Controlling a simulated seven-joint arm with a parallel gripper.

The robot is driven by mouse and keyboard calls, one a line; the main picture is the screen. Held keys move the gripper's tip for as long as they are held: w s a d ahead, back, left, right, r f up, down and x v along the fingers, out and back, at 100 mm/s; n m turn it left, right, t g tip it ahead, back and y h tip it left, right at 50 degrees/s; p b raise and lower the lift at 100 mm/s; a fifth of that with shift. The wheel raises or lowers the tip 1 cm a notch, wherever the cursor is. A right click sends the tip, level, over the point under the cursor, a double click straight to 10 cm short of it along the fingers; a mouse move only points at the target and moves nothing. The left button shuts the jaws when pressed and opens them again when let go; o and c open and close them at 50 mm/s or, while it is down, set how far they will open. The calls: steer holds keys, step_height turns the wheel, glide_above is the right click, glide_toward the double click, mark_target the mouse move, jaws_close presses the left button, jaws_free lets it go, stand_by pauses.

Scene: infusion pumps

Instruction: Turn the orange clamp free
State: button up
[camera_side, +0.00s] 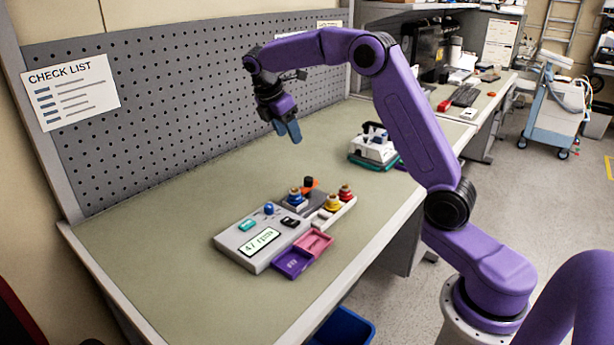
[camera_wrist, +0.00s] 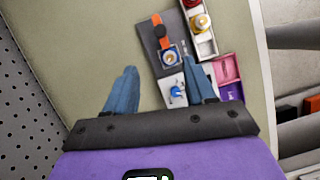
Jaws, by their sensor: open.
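The orange clamp (camera_side: 309,185) is a small orange strip with a black knob on it, at the far end of the grey infusion pump (camera_side: 240,248) on the bench. The blue knob (camera_side: 295,199) stands beside the clamp in the side view. My gripper (camera_side: 290,132) hangs well above the bench, apart from the pump and empty. Its blue fingers (camera_wrist: 158,78) are spread open in the wrist view, and one overlaps part of the pump.
A yellow knob (camera_side: 332,203) and a red knob (camera_side: 346,191) sit in a white tray beside the clamp. Pink (camera_side: 314,241) and purple (camera_side: 291,263) trays adjoin the pump. Another white device (camera_side: 373,148) stands farther back.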

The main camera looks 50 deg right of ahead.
mark_target(308, 179)
steer(key=x, duration=1.7)
steer(key=shift+f, duration=0.2)
jaws_close()
